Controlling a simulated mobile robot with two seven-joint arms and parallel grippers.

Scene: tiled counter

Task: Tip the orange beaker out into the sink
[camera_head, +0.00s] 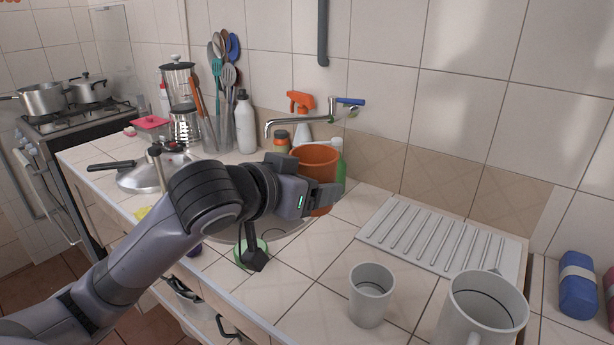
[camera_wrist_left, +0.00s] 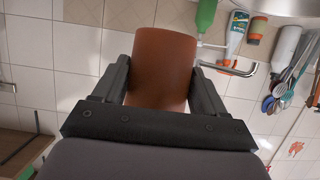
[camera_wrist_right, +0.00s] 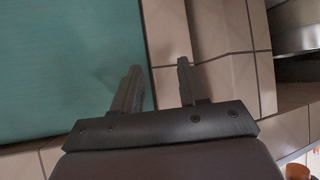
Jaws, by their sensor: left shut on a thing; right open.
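The orange beaker (camera_head: 318,160) is held upright in my left gripper (camera_head: 325,192), above the counter near the sink. In the left wrist view the beaker (camera_wrist_left: 162,68) sits between the two fingers of my left gripper (camera_wrist_left: 160,85), which are shut on it. The sink (camera_head: 285,226) is mostly hidden behind my left arm; part of its rim shows below the gripper. The tap (camera_head: 300,120) reaches out from the wall behind the beaker. My right gripper (camera_wrist_right: 155,88) is open and empty in the right wrist view. The beaker's contents cannot be seen.
A white drainer (camera_head: 440,238) lies to the right. A grey cup (camera_head: 370,295) and a larger mug (camera_head: 482,310) stand at the front right. Bottles crowd behind the beaker. A lidded pan (camera_head: 150,172) is left.

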